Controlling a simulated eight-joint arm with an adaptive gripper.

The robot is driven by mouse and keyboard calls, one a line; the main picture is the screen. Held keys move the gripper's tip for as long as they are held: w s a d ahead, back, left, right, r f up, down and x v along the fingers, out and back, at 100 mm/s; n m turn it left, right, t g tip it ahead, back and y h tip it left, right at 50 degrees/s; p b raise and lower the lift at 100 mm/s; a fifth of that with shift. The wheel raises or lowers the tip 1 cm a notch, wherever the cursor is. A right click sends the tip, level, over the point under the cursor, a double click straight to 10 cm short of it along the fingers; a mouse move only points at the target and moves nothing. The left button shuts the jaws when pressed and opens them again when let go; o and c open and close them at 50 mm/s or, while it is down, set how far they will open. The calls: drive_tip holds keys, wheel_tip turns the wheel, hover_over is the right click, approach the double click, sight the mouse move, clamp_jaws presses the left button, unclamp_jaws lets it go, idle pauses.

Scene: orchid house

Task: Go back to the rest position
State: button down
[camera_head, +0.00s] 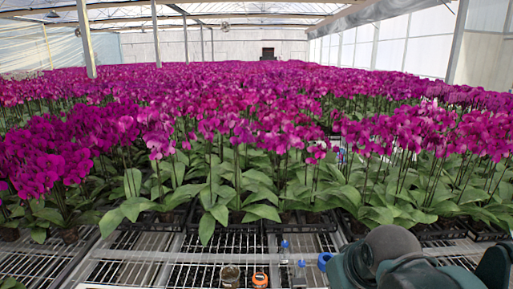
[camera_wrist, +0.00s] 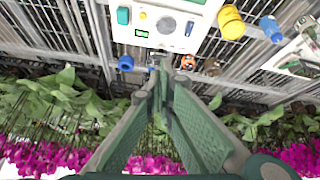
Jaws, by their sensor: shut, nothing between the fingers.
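My gripper (camera_wrist: 160,78) shows in the wrist view, its two green-grey fingers brought together at the tips with nothing between them. It points over the metal slatted bench (camera_wrist: 75,40), just short of a white device. In the head view my teal and grey arm fills the bottom right corner, and the gripper itself is out of that picture. Whether the fingers touch anything below them cannot be told.
A white device (camera_wrist: 150,22) with a small green display lies beyond the fingertips, near a yellow cylinder (camera_wrist: 230,22). A brown jar (camera_head: 230,275), an orange-topped item (camera_head: 260,280) and blue-capped bottles (camera_head: 284,247) stand on the bench. Dense purple orchids (camera_head: 240,120) fill the space behind.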

drive_tip(key=s+d+f+m, duration=0.2)
drive_tip(key=s, duration=0.3)
drive_tip(key=shift+d+f+t, duration=0.25)
drive_tip(key=shift+d+t, duration=0.05)
drive_tip(key=shift+t, duration=0.1)
